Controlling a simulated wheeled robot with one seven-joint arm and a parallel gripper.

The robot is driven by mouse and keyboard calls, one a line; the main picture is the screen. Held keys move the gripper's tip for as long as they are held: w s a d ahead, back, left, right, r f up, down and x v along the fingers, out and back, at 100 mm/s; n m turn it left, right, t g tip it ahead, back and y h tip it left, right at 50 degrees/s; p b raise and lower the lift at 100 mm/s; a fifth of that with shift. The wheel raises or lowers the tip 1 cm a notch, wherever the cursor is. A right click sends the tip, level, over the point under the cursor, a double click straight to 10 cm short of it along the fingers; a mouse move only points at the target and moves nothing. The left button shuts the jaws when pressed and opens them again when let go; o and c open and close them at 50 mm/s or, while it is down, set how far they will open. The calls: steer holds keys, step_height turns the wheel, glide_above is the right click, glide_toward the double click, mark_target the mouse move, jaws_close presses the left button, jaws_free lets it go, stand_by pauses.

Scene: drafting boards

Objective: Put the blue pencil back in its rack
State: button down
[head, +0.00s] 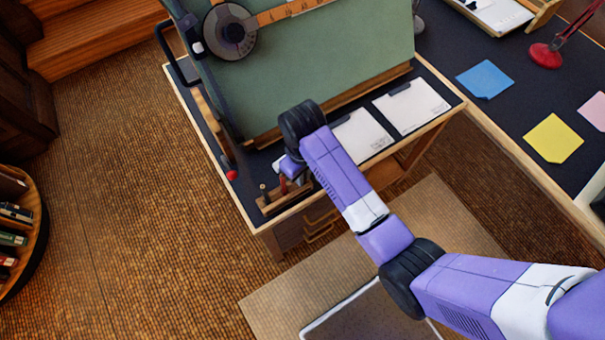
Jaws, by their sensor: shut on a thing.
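A small wooden rack (272,203) stands at the front left corner of the drafting desk. A dark upright pencil (263,191) and a red one (283,186) show at it. My gripper (284,168) is just above and behind the rack, largely hidden by my own wrist. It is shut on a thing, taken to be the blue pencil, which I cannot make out. How it lies relative to the rack's holes is hidden too.
A green drafting board (330,65) rises behind my wrist. White sheets (411,106) lie to the right on the dark desk top. A red-tipped object (231,175) is left of the rack. A side desk (510,110) holds sticky notes and a red lamp base (546,56).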

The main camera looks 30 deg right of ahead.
steer(key=shift+f, duration=0.2)
steer(key=c, duration=1.4)
jaws_free()
steer(key=shift+o, duration=0.2)
steer(key=shift+r+b, duration=0.4)
steer(key=shift+r, duration=3.5)
